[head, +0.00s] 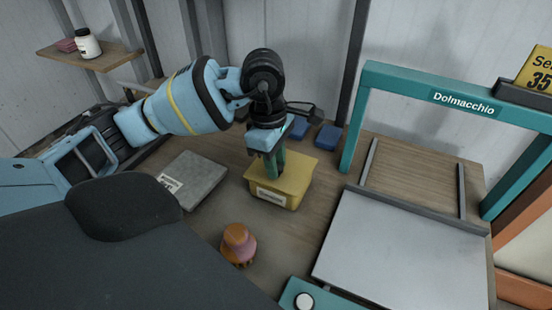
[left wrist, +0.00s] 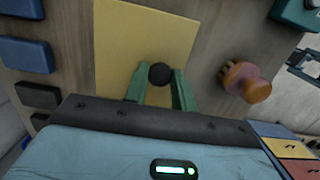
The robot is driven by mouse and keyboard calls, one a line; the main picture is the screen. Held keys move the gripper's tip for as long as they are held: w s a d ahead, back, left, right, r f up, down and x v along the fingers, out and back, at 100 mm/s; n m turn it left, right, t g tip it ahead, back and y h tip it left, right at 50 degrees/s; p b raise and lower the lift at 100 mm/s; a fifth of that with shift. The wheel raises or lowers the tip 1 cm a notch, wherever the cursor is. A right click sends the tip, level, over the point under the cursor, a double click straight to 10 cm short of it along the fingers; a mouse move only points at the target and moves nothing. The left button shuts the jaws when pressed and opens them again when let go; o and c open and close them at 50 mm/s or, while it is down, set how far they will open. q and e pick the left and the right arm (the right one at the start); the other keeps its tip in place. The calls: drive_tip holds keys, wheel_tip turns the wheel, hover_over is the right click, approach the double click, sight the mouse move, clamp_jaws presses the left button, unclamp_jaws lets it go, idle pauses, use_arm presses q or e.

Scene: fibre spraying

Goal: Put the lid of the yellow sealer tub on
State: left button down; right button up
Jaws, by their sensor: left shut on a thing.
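The yellow sealer tub (head: 270,198) stands on the table in the middle of the head view, with a white label on its front. Its yellow lid (left wrist: 125,45) is a flat square with a black knob (left wrist: 161,74) in the left wrist view. My left gripper (head: 274,166) points down over the tub, and its green fingers (left wrist: 160,88) are shut on the lid's knob. The lid lies over the tub's top and looks about level; I cannot tell whether it rests on the rim or hangs just above. My right gripper does not show.
A grey labelled box (head: 192,178) lies left of the tub. An orange and pink knobbed object (head: 238,243) stands in front. Blue blocks (head: 328,136) lie behind. A teal frame (head: 400,87) with a pale plate (head: 400,250) fills the right. A teal button box (head: 297,296) is at the bottom.

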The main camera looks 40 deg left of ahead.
use_arm(q)
drive_tip(key=shift+f, duration=0.2)
idle(0.3)
idle(0.3)
drive_tip(key=c, duration=1.1)
unclamp_jaws()
drive_tip(key=shift+r, duration=0.1)
drive_tip(key=r, duration=0.5)
drive_tip(key=a+r, duration=0.1)
drive_tip(key=r, duration=0.1)
drive_tip(key=shift+s+r, duration=0.1)
drive_tip(key=shift+r, duration=0.2)
